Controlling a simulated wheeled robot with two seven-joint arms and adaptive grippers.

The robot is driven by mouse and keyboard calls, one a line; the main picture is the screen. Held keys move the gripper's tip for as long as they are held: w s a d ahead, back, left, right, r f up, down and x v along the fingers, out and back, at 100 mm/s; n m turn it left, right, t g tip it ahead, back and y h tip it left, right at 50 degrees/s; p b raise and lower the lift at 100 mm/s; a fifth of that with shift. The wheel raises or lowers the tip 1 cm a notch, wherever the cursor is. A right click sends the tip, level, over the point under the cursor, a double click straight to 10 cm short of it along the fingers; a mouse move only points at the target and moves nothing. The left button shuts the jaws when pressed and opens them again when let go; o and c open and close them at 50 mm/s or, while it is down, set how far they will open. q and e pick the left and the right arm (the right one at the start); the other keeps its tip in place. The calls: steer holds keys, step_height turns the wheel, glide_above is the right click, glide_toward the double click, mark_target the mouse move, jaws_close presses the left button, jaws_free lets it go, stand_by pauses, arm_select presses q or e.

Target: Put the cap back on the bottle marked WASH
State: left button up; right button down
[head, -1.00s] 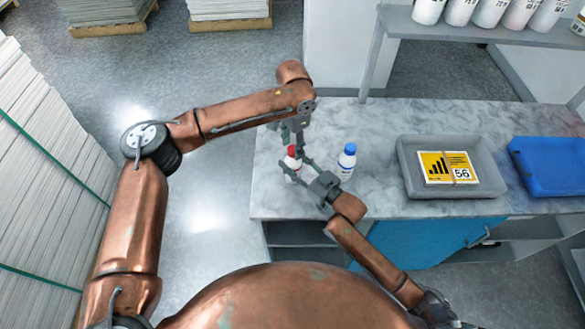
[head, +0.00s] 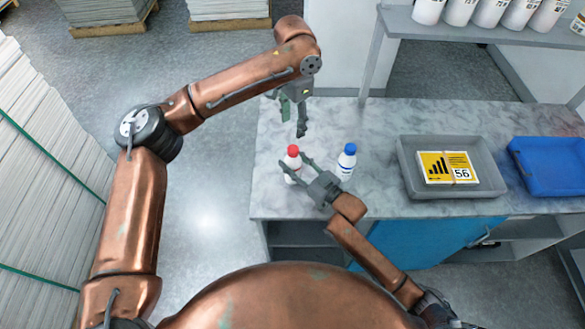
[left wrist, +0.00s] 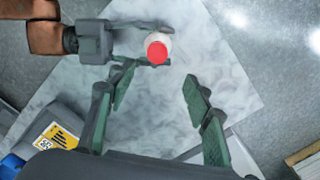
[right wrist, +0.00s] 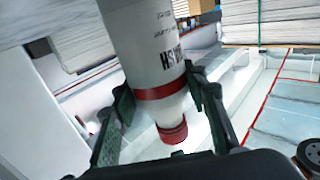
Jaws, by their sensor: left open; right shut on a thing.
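The white bottle with dark lettering partly showing (right wrist: 148,50) is held upright by my right gripper (head: 297,167) near the counter's left edge. In the right wrist view its fingers lie on both sides of the bottle, near a red band. The red cap (right wrist: 172,132) sits on the bottle's neck; it also shows in the head view (head: 292,150) and, from above, in the left wrist view (left wrist: 157,49). How tightly it is seated I cannot tell. My left gripper (head: 294,118) is open and empty, above and behind the red cap, apart from it.
A blue-capped white bottle (head: 346,164) stands just right of my right gripper. Farther right on the marble counter (head: 362,121) are a grey tray (head: 408,187) with a yellow card and a blue tray (head: 545,183). A shelf of bottles (head: 500,30) stands behind.

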steer(key=shift+r, duration=0.15)
arm_select(q)
steer(key=shift+r, duration=0.55)
arm_select(e)
steer(key=c, duration=1.1)
jaws_free()
steer(key=v, duration=1.2)
